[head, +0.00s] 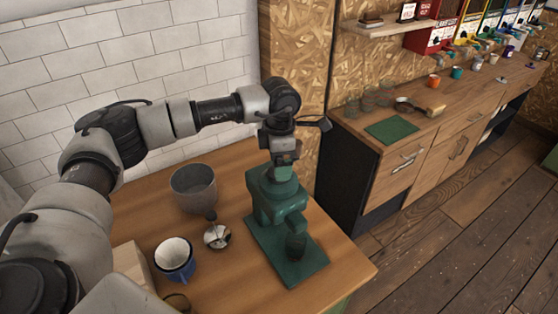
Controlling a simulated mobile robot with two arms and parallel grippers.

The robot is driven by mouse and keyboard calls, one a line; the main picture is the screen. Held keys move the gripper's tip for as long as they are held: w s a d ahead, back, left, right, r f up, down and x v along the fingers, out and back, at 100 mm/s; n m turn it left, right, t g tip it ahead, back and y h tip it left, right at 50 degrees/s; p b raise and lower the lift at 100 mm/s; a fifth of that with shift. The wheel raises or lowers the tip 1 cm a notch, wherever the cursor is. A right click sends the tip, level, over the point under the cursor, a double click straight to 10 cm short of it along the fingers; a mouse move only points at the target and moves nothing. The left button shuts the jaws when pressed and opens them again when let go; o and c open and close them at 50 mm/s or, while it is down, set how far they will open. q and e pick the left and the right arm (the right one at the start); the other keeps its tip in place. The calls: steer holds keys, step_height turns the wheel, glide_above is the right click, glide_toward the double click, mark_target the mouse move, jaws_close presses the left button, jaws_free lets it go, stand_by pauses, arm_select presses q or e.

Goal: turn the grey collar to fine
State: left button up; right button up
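A green grinder (278,200) stands on a green base plate at the right part of the wooden table. My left arm reaches in from the left, and its gripper (286,158) points down at the top of the grinder, where the grey collar would sit. The wrist and gripper cover this spot, so I cannot make out the collar or its setting marks. Whether the fingers are closed on it cannot be told. My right gripper is not in view.
On the table (220,285) left of the grinder are a grey funnel-like vessel (194,186), a shiny round metal piece (217,237), a blue mug (174,259) and a light wooden block (131,264). A tiled wall stands behind. A cabinet counter (440,128) is at the right.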

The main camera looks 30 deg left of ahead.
arm_select(q)
steer(key=shift+w+a+f+p, duration=0.1)
steer(key=shift+a+f+p, duration=0.1)
steer(key=shift+f, duration=0.4)
steer(key=shift+a+f+p, duration=0.1)
steer(key=shift+f+p, duration=0.05)
steer(key=shift+f, duration=0.8)
steer(key=shift+d+f, duration=0.1)
steer(key=shift+d, duration=0.05)
steer(key=c, duration=0.9)
steer(key=shift+f+m+b, duration=0.25)
steer(key=shift+m+b, duration=0.15)
steer(key=shift+b, duration=0.6)
steer(key=shift+r+m, duration=0.3)
steer(key=shift+m, duration=0.1)
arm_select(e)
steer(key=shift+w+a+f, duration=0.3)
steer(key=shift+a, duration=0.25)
